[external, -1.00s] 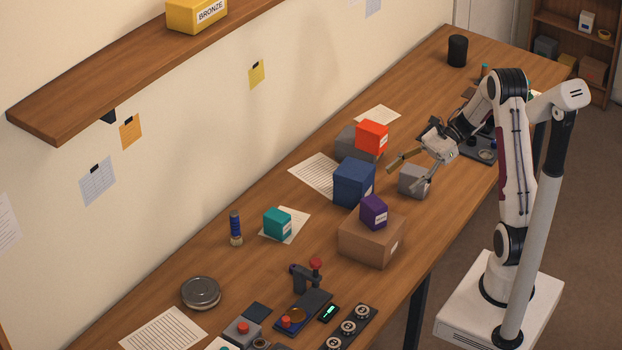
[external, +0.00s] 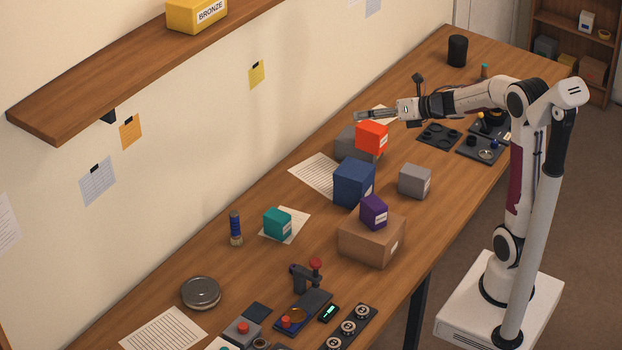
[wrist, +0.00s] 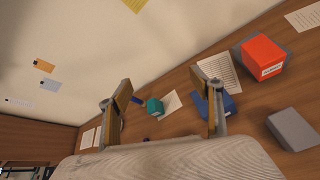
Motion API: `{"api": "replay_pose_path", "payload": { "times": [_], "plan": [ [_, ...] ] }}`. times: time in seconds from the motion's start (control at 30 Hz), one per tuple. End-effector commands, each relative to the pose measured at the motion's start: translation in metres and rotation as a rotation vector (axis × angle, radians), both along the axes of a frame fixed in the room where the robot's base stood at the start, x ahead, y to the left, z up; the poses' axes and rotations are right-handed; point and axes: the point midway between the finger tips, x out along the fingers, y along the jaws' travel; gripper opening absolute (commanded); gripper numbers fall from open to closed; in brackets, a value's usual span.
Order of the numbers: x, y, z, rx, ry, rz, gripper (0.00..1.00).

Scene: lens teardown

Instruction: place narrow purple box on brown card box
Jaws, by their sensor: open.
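The narrow purple box (external: 373,212) stands on top of the brown card box (external: 370,241) near the middle of the table in the external view. My gripper (external: 358,115) is open and empty, raised behind and above the red box, well apart from the purple box. In the wrist view my gripper's two fingers (wrist: 165,110) are spread with nothing between them. The purple box and the brown card box cannot be made out in the wrist view.
A blue box (external: 353,184), a grey box (external: 415,181) and a red box (external: 371,137) on a darker grey box stand nearby. A teal box (external: 277,223) sits on paper. A wall shelf (external: 130,80) holds a yellow box. Tools crowd the front.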

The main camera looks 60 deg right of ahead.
Motion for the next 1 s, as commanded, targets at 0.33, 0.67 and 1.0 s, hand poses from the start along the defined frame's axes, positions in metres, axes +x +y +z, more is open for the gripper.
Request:
{"api": "replay_pose_path", "payload": {
  "times": [0.33,0.67,1.0],
  "plan": [
    [-0.034,-0.01,0.046,0.44,-0.022,-0.5,0.65],
    [-0.104,0.0,0.048,0.957,-0.019,-0.931,0.65],
    [-0.196,0.045,0.012,1.5,0.078,-1.358,0.65]
  ]
}}
